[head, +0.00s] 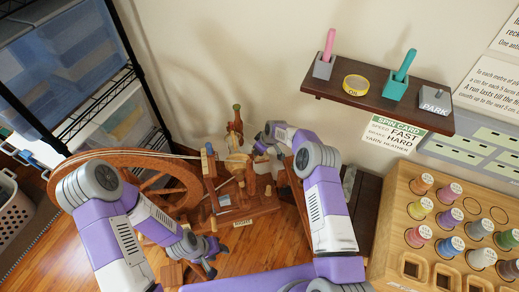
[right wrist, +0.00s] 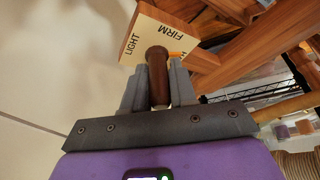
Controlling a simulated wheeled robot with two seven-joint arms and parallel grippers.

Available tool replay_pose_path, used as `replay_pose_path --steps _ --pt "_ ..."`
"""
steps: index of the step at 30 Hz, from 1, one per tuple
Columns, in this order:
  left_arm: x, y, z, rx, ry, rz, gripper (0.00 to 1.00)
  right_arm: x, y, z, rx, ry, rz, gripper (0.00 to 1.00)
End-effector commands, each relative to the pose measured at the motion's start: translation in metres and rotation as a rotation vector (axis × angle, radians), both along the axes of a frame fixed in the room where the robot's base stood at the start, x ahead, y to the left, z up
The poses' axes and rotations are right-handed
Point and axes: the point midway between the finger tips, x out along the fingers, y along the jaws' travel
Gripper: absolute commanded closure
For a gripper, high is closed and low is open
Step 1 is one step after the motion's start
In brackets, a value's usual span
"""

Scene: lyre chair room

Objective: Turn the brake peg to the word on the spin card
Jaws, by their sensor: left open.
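The spin card (head: 394,134) hangs under the wall shelf in the head view and reads SPEED FAST, BRAKE HARD, YARN HEATHER. The brake peg (right wrist: 158,78) is a dark brown round peg on a cream square plate (right wrist: 143,29) marked LIGHT and FIRM. An orange pointer at the peg's base points right, toward a corner where other lettering is mostly hidden. My right gripper (right wrist: 158,88) has a finger against each side of the peg; in the head view it is at the wheel's upper frame (head: 262,146). My left gripper (head: 211,262) is open and empty, low before the spinning wheel.
The spinning wheel (head: 150,182) stands on the wooden floor against the wall. A wooden rack (head: 395,215) of coloured spools is at right. A wire shelf (head: 85,150) is at left.

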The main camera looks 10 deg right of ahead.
Motion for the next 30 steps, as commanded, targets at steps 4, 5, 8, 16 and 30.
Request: replay_pose_path --steps 4,5,8,16,30 --pt "0.0 0.0 0.0 0.0 0.0 0.0 0.52 0.0 0.0 0.0 0.001 0.001 0.0 1.0" --pt "0.0 0.0 0.0 0.0 0.0 0.0 0.52 0.0 0.0 0.0 0.001 0.001 0.0 1.0" --pt "0.0 0.0 -0.001 0.0 0.0 0.0 0.52 0.0 0.001 0.0 0.0 0.001 -0.014 1.0" --pt "0.0 0.0 -0.012 0.0 0.0 0.0 0.52 0.001 0.0 -0.001 -0.005 0.0 -0.221 1.0" --pt "0.0 0.0 -0.019 0.0 0.0 0.0 0.52 0.001 -0.003 0.0 0.0 0.0 -0.425 1.0"
